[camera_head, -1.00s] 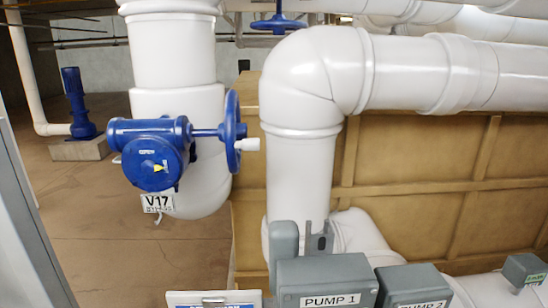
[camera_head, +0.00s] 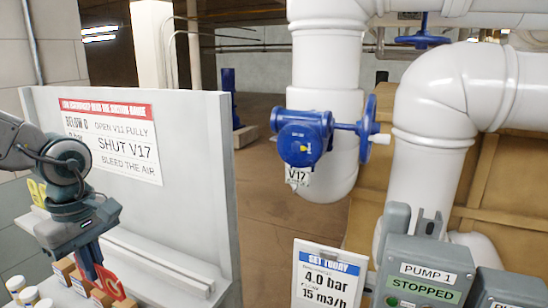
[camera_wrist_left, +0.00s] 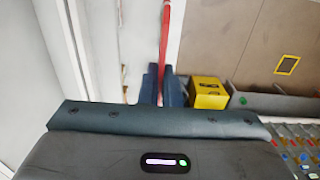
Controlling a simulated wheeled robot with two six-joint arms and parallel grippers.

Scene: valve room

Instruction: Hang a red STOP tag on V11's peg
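My left gripper (camera_head: 90,268) comes in from the left in the head view, pointing down over the shelf with small boxes. A red tag (camera_head: 111,284) shows at its fingertips; its lettering is too small to read. In the left wrist view the two blue-grey fingers (camera_wrist_left: 165,86) are close together on a red strip (camera_wrist_left: 166,45), which is the tag seen edge-on. No valve labelled V11 and no peg of it can be made out. The labelled valve in view is V17 (camera_head: 303,140), blue, on a white pipe. My right gripper is not in view.
A white board (camera_head: 205,180) with valve instructions stands behind the left arm. A "SET TODAY" sign (camera_head: 326,280) and the grey PUMP 1 box (camera_head: 425,270), reading STOPPED, stand at the front right. White bottles (camera_head: 30,296) stand at lower left. A yellow box (camera_wrist_left: 208,92) shows in the wrist view.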

